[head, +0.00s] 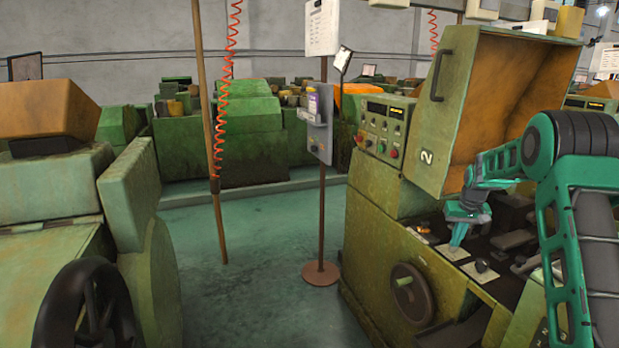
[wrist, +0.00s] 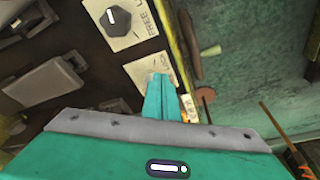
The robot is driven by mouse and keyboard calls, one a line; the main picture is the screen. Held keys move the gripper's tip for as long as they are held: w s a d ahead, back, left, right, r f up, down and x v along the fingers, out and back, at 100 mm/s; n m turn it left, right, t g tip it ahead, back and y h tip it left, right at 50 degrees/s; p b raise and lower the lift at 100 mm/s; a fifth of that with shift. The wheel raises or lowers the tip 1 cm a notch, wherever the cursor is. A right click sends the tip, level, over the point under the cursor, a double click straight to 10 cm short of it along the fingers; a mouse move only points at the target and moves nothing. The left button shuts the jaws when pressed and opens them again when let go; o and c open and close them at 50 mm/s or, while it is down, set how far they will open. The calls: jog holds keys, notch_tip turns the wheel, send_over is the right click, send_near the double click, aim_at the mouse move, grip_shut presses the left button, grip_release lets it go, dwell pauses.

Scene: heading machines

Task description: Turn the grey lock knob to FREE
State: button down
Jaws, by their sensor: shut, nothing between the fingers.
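My gripper (wrist: 160,82) is shut and empty, its teal fingertips over a pale label plate (wrist: 150,70) with partly readable lettering. In the head view my gripper (head: 456,243) points down at this plate (head: 452,253) on the machine bed. No grey knob shows clearly there; the fingers may hide it, and I cannot tell if they touch anything. A dark knob (wrist: 117,21) with a white mark sits on a neighbouring plate (wrist: 142,38) lettered FREE and a cut-off L. In the head view this dark knob (head: 481,266) is right of my gripper.
The machine's raised green cover (head: 453,110) stands behind my gripper. A handwheel (head: 412,295) sticks out of the machine's front. A control panel (head: 385,130) with buttons is to the left of the cover. Dark machine parts (head: 515,238) lie right of the plates. Open floor (head: 265,250) is at left.

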jog(key=shift+r, duration=2.1)
jog(key=shift+w+d+f, duration=0.1)
jog(key=shift+d+f, duration=0.15)
jog(key=shift+f, duration=0.75)
jog(key=shift+s+d+f, duration=0.1)
jog(key=shift+d+f, duration=0.1)
jog(key=shift+f, duration=0.85)
jog(key=shift+w+d+f, duration=0.1)
jog(key=shift+d+f, duration=0.15)
jog(key=shift+f, duration=0.75)
jog(key=shift+w+a+r, duration=0.1)
jog(key=shift+w+a, duration=0.05)
jog(key=shift+s, duration=0.4)
jog(key=shift+r, duration=2.95)
jog(key=shift+s, duration=0.1)
